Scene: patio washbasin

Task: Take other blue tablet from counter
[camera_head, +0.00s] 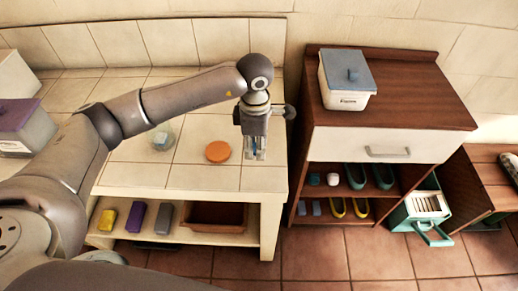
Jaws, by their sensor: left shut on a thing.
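My left gripper (255,152) points down at the right part of the tiled counter (205,178). It is shut on a small blue tablet (250,156), mostly hidden between the fingers. I cannot tell whether the tablet still touches the tiles. An orange round disc (218,152) lies on the counter just left of the gripper. A small clear jar (161,138) with something bluish in it stands further left. My right gripper is not in view.
Under the counter are a yellow block (107,220), a purple block (136,216), a grey block (163,217) and a brown tray (215,217). Right stands a wooden cabinet (420,95) with a lidded white box (346,80) on top and shoes on its shelves. A teal caddy (420,212) sits beside it.

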